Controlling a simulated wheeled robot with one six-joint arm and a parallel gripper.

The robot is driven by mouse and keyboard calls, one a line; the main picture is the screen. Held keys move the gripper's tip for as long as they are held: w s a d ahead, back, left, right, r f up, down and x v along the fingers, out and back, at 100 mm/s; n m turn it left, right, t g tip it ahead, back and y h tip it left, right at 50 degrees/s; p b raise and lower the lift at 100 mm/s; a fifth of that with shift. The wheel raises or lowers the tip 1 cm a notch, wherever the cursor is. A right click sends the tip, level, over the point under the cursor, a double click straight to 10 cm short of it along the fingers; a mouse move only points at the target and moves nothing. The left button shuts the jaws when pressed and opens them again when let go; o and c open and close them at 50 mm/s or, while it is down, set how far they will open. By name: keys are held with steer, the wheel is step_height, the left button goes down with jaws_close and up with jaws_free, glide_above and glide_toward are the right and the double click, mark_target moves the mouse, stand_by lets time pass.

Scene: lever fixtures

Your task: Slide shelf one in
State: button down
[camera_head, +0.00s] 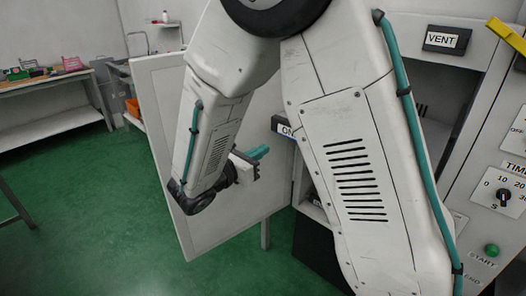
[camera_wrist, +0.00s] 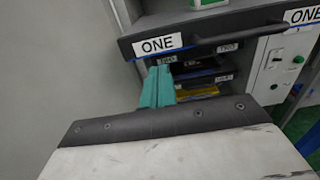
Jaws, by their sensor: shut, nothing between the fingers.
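Shelf one (camera_wrist: 215,31) has a dark front with a white "ONE" label and a dark bar handle across it, at the top of the wrist view. Part of its label (camera_head: 286,129) shows in the head view beside my arm, and my arm hides most of the shelf. My gripper (camera_wrist: 162,70) has teal fingers, shut and empty, with the tips just below the "ONE" label in the wrist view. I cannot tell whether they touch the shelf front. In the head view my gripper (camera_head: 260,152) points right toward the cabinet opening.
Lower shelves labelled "TWO" (camera_wrist: 228,47) and another below sit inside the cabinet. An open pale door (camera_head: 160,110) stands left of my arm. The control panel (camera_head: 500,190) with a timer dial and green button is at right. Green floor at left is clear.

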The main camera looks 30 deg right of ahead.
mark_target(293, 133)
steer(key=x, duration=1.1)
steer(key=shift+d, duration=0.1)
